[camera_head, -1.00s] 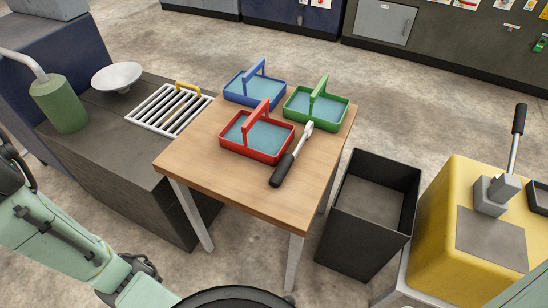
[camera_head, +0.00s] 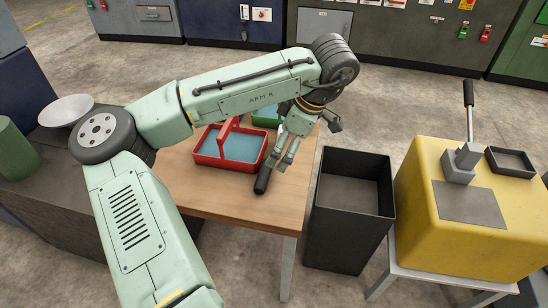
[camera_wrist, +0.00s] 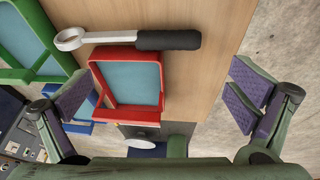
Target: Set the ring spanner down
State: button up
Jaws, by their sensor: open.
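The ring spanner, with a thick black handle (camera_head: 262,180) and a grey shank, lies on the wooden table (camera_head: 222,203) beside the red tray (camera_head: 208,161). In the wrist view the whole spanner (camera_wrist: 165,40) shows, its ring end close to the green tray (camera_wrist: 22,45). My gripper (camera_head: 283,158) is over the table near the spanner and hides its ring end in the head view. In the wrist view its two fingers (camera_wrist: 158,95) are wide apart with nothing gripped, and the spanner lies beyond them.
The green tray (camera_head: 266,115) stands behind the red one; a blue tray (camera_head: 244,97) is mostly hidden by my arm. A tall black open bin (camera_head: 347,195) stands right of the table, then a yellow machine (camera_head: 430,200) with a lever. The table's front part is clear.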

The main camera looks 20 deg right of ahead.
send_over(265, 173)
jog(key=s+d, duration=0.2)
jog(key=shift+n+y, duration=0.3)
jog(key=shift+y, duration=0.1)
jog(key=f, duration=0.5)
jog(key=shift+w+a+p, duration=0.2)
jog(key=shift+a+p, duration=0.05)
jog(key=shift+p, duration=0.05)
jog(key=shift+d+p+x, duration=0.15)
jog(key=shift+p+x, duration=0.3)
jog(key=shift+x, duration=1)
jog(key=shift+d+p+x, duration=0.15)
jog(key=shift+p+x, duration=0.3)
jog(key=shift+x, duration=1.05)
jog(key=shift+s+f, duration=0.15)
jog(key=c, duration=1.6)
jog(key=shift+o, duration=0.2)
